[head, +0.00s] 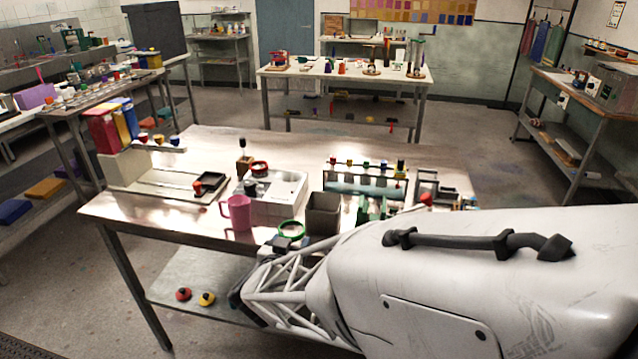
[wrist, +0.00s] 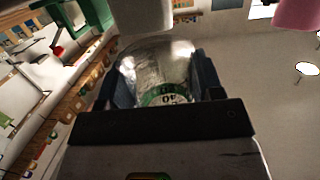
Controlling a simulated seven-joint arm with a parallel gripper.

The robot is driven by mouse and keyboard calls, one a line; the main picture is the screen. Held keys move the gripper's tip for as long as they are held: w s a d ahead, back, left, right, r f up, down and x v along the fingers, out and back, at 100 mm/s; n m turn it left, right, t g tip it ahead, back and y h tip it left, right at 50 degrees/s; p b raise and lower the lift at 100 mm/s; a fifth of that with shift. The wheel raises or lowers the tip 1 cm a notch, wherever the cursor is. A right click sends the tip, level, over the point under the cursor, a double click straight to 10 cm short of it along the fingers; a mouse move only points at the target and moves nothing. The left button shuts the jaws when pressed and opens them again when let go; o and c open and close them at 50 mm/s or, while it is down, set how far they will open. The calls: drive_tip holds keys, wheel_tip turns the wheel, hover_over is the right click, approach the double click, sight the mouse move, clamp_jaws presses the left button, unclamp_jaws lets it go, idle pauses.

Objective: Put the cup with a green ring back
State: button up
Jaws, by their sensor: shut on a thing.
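The cup with a green ring (head: 291,229) is at the front of the near table in the head view, its green ring uppermost. In the wrist view the clear cup (wrist: 158,66) sits between my two dark fingers, with green markings near the palm. My gripper (wrist: 160,80) is shut on it. In the head view my gripper (head: 284,244) is mostly hidden behind my own arm, just below the ring. I cannot tell how far the cup is above the table. A similar cup with a red ring (head: 259,168) stands at the white device.
A pink jug (head: 237,212) stands left of the cup, and a grey square bin (head: 323,213) close on its right. Behind are a white device (head: 286,190) and a tube rack (head: 364,183). The front-left tabletop is clear.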

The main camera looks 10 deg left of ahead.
hover_over(276, 231)
drive_tip(key=shift+w+f, duration=0.35)
drive_tip(key=shift+f, duration=0.35)
drive_tip(key=shift+f, duration=0.1)
drive_tip(key=shift+f, duration=1.6)
drive_tip(key=shift+f, duration=0.2)
drive_tip(key=o, duration=1)
drive_tip(key=shift+r, duration=0.15)
drive_tip(key=shift+s, duration=0.3)
drive_tip(key=s, duration=0.3)
drive_tip(key=s+r, duration=0.1)
drive_tip(key=s, duration=0.3)
drive_tip(key=s+r, duration=0.1)
drive_tip(key=s, duration=0.3)
drive_tip(key=shift+s+a, duration=0.15)
drive_tip(key=shift+a, duration=0.2)
